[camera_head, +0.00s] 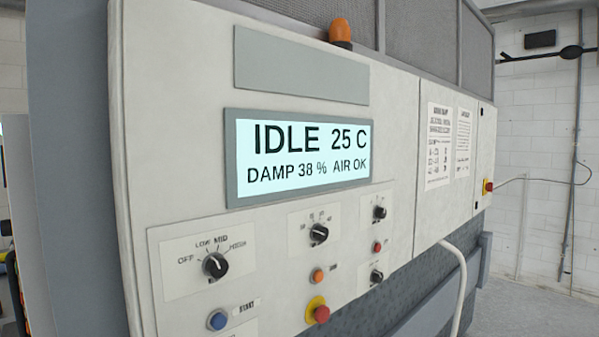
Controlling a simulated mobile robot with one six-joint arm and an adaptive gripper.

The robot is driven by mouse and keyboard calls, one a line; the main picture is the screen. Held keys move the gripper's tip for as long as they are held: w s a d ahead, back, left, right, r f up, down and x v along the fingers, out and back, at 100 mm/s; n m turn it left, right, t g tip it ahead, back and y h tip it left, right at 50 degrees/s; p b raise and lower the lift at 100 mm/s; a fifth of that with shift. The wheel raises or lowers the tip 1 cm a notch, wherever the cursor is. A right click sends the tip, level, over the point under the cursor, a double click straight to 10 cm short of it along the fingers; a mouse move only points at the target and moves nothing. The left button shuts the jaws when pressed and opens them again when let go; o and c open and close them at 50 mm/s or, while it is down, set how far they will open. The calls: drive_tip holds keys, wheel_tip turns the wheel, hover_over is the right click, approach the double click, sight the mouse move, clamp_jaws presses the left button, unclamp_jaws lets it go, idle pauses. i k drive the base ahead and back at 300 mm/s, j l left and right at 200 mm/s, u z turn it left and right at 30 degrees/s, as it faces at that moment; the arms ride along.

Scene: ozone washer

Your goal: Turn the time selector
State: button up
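The washer's control panel (175,120) fills most of the head view. A black knob (319,233) with numbered marks around it sits below the display at the middle; it looks like the time selector, but no readable label confirms this. Another black knob (215,265) to its left is marked OFF, LOW, MID and HIGH. Two smaller black knobs sit to the right, one upper (379,212) and one lower (376,276). The display (300,156) reads IDLE 25 C, DAMP 38 %, AIR OK. My gripper is not in view.
Near the knobs are a blue button (217,321), an orange button (317,276), a small red button (377,247) and a red button on a yellow base (320,314). A pale hose (461,275) hangs at the right. Open floor (535,315) shows at the far right.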

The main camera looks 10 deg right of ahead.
sight(318, 232)
drive_tip(key=k+l+z, duration=0.15)
drive_tip(key=l, duration=0.35)
drive_tip(key=k+l+z, duration=0.1)
drive_tip(key=l, duration=0.45)
drive_tip(key=k+l+z, duration=0.15)
drive_tip(key=l, duration=0.4)
drive_tip(key=l+z, duration=0.1)
drive_tip(key=l, duration=0.4)
